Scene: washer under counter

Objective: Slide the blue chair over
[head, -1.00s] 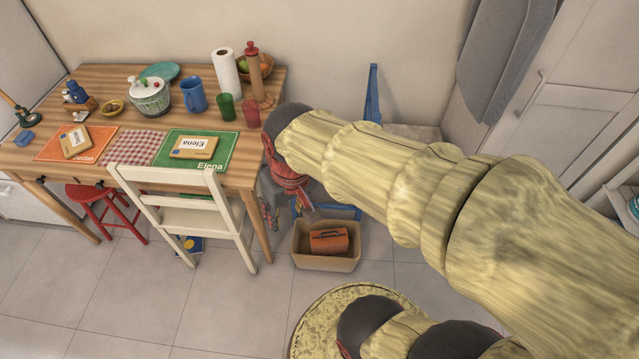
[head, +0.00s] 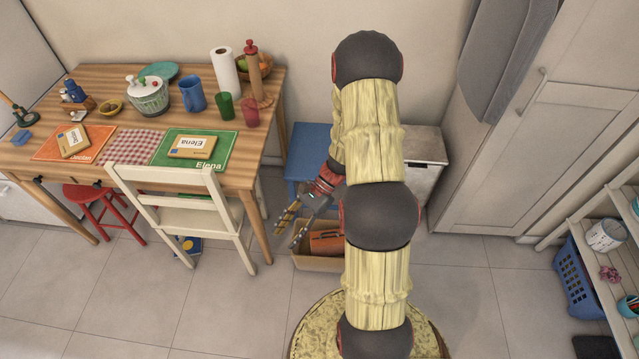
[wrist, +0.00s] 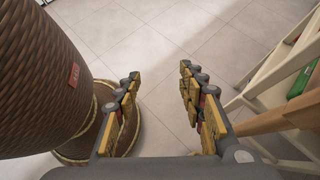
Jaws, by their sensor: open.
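The blue chair (head: 309,143) stands against the back wall, to the right of the table. Its flat blue seat shows left of my arm; the arm hides much of the rest, including the backrest. My gripper (head: 290,226) is open and empty, in front of the blue chair and lower in the picture, pointing down-left near the table's right front leg. In the wrist view my gripper (wrist: 160,82) has its two fingers apart with only floor tiles between them. The blue chair is not visible in the wrist view.
A cardboard box (head: 316,263) with an orange case (head: 326,241) stands on the floor just by my gripper. The wooden table (head: 262,150) and cream chair (head: 190,215) are left. A white-grey box (head: 425,150) stands right of my arm. Floor at front left is clear.

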